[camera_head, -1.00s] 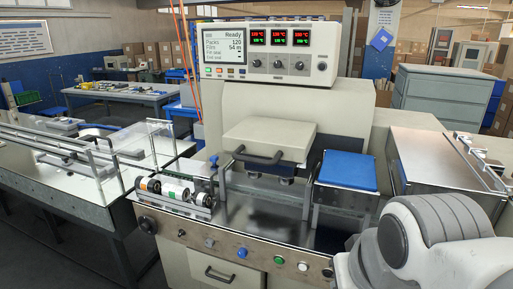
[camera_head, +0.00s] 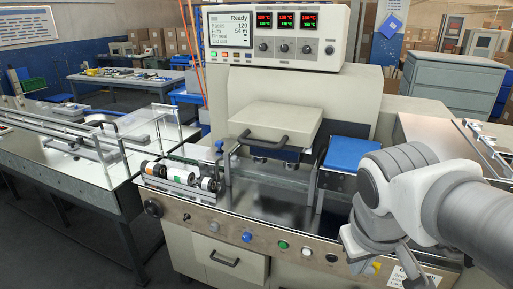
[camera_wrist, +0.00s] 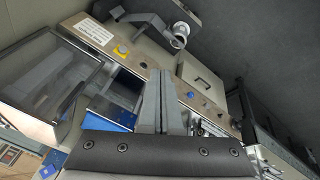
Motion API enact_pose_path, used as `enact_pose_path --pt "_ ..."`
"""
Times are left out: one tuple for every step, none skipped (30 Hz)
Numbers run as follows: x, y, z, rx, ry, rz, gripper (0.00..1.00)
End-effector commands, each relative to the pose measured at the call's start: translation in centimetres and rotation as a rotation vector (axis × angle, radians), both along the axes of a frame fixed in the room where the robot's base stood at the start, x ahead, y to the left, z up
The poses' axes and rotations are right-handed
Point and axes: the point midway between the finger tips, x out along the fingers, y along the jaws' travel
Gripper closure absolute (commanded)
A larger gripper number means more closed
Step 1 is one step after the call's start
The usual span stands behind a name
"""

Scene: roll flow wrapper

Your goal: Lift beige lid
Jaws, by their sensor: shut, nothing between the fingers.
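The beige lid (camera_head: 270,122) is a flat box-like cover with a dark bar handle (camera_head: 263,140) on its front. It sits lowered over the middle of the wrapper in the head view. My gripper (camera_wrist: 161,75) shows in the wrist view with its two grey fingers together and nothing between them. In the head view my arm's end is at the lower right, in front of the machine, right of the lid and apart from it. I cannot make out the lid clearly in the wrist view.
A blue cover (camera_head: 350,154) stands right of the lid. Film rollers (camera_head: 182,179) lie to its left. The control box (camera_head: 277,35) rises behind. A front panel (camera_head: 245,233) carries knobs and buttons. The metal deck before the lid is clear.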

Motion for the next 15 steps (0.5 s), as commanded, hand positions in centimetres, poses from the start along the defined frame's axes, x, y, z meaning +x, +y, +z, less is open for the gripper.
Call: enact_pose_path --pt "0.5 -0.4 -0.7 -0.033 0.034 0.019 1.0" --pt "0.7 -0.7 -0.9 -0.054 0.052 0.029 1.0" --pt "1.1 -1.1 -1.2 -0.082 0.076 0.043 1.0" --pt "1.3 -1.5 -1.4 -0.105 0.094 0.054 1.0" --pt "1.6 -1.8 -1.6 -0.127 0.111 0.063 1.0" --pt "2.0 -2.2 -1.9 -0.157 0.134 0.078 1.0" --pt "2.3 -2.5 -2.1 -0.179 0.152 0.089 1.0" --pt "2.6 -2.8 -2.3 -0.203 0.168 0.099 1.0" --pt "3.0 -3.2 -2.6 -0.234 0.191 0.113 1.0" --pt "3.3 -3.5 -2.8 -0.257 0.208 0.124 1.0" --pt "3.7 -3.8 -3.0 -0.281 0.224 0.134 1.0" --pt "4.1 -4.2 -3.2 -0.314 0.245 0.149 1.0" --pt "4.5 -4.4 -3.4 -0.339 0.262 0.16 1.0" --pt "4.8 -4.7 -3.5 -0.363 0.278 0.171 1.0" --pt "5.3 -5.1 -3.7 -0.396 0.298 0.185 1.0"
